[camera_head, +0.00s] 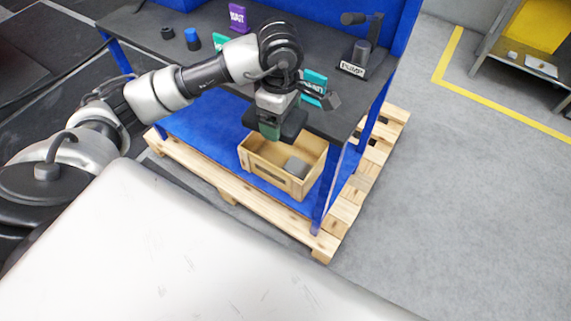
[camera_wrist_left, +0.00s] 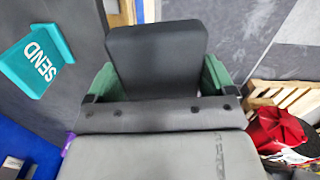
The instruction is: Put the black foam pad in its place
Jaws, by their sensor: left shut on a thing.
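The black foam pad (camera_wrist_left: 155,58) is a dark, flat block with rounded corners, between the two green fingers in the left wrist view. My left gripper (camera_wrist_left: 157,82) is shut on it. In the head view the left gripper (camera_head: 270,130) is above the open wooden crate (camera_head: 268,175), near the front edge of the workbench. The pad (camera_head: 293,124) shows there as a dark shape around the green fingertips, clear of the crate. A grey block (camera_head: 297,166) lies inside the crate. My right gripper is in neither view.
The dark workbench top (camera_head: 145,30) carries a blue-capped part (camera_head: 193,39), a purple sign (camera_head: 238,17), teal signs (camera_head: 314,84) and a pump (camera_head: 361,50) with a label. Blue bench legs (camera_head: 328,185) stand beside the crate. A wooden pallet (camera_head: 345,205) lies underneath. Floor at right is clear.

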